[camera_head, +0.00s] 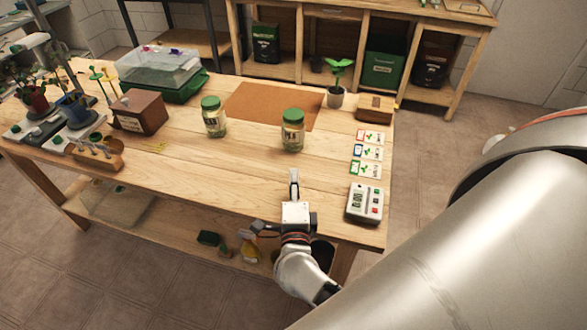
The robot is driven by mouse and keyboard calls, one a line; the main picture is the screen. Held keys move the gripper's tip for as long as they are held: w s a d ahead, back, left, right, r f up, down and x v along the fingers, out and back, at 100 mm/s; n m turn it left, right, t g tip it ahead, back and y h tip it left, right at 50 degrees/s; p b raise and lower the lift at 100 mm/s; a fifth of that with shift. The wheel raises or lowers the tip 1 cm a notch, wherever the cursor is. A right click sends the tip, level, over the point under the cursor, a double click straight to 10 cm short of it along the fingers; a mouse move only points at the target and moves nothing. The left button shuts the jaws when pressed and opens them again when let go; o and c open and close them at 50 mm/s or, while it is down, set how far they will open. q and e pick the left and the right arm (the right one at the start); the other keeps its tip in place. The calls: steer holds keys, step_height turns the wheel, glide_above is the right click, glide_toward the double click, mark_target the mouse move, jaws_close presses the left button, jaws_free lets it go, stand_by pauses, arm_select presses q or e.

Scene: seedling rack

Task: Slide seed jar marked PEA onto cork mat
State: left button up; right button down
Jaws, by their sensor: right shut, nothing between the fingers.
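Two glass jars with green lids stand upright on the wooden table. One jar (293,131) is right of centre, close to the near right edge of the brown cork mat. The other jar (213,117) is to its left, near the mat's left side. Both labels are too small to read surely, so I cannot tell which says PEA. The cork mat (270,102) lies flat behind them, with its middle bare. My right gripper (294,173) is shut and empty, on the near side of the right jar and apart from it. My left gripper is not in view.
A potted seedling (336,84) stands by the mat's right end, beside a small wooden box (375,107). Seed cards (368,152) and a white device (364,203) line the right edge. A brown box (138,112) stands left. The table between gripper and jars is clear.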

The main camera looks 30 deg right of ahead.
mark_target(293, 139)
steer(key=x, duration=1.1)
steer(key=shift+w+r, duration=0.1)
steer(key=shift+w, duration=0.05)
steer(key=shift+w+d, duration=0.25)
steer(key=shift+w, duration=0.05)
steer(key=p+x, duration=0.1)
steer(key=x, duration=0.8)
steer(key=shift+w+p, duration=0.1)
steer(key=shift+p, duration=0.2)
steer(key=b+x, duration=0.1)
steer(key=x, duration=0.7)
steer(key=shift+w+d, duration=0.1)
steer(key=shift+w, duration=0.15)
